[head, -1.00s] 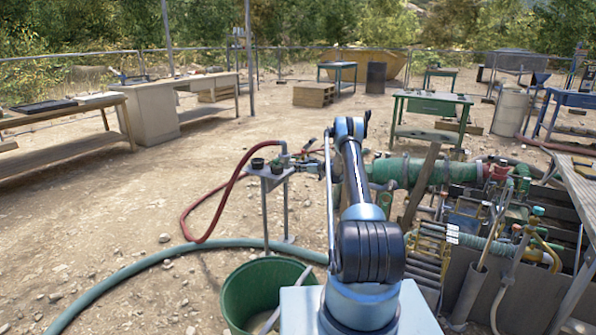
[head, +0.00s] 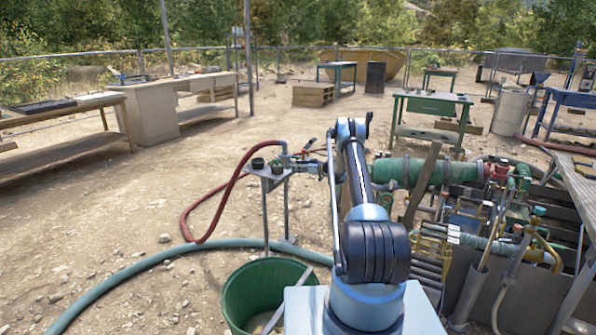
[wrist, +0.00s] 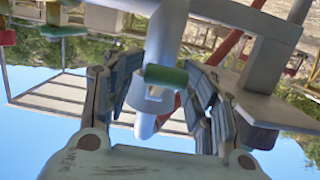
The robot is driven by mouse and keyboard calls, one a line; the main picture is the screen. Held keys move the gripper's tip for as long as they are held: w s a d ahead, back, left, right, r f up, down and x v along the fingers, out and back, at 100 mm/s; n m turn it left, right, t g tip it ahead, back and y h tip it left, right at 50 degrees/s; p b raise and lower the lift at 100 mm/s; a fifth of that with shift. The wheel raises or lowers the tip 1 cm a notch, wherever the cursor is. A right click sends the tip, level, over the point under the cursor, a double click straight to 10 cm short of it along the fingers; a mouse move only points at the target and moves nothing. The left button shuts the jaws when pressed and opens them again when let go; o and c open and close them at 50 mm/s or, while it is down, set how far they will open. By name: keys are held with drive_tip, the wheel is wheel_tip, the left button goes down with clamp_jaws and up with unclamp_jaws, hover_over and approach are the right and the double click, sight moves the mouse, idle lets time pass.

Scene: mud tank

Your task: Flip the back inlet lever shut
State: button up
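Pipework with small red-handled valve levers (head: 310,143) sits at the small grey stand (head: 272,176), left of my arm in the head view. I cannot tell there which one is the back inlet lever. In the wrist view my gripper (wrist: 167,98) is open, with one finger on each side of a pale pipe-like part (wrist: 166,35). A short green piece (wrist: 165,76) crosses that part between the fingers. Whether it is the lever's grip, and whether the fingers touch it, I cannot tell.
A red hose (head: 200,205) curves left from the stand. A green bucket (head: 262,290) and a thick teal hose (head: 130,275) lie in front. A green pipe (head: 420,172) and crowded tank fittings fill the right. Open dirt ground lies left.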

drive_tip(key=v, duration=1.2)
drive_tip(key=shift+s+r, duration=0.1)
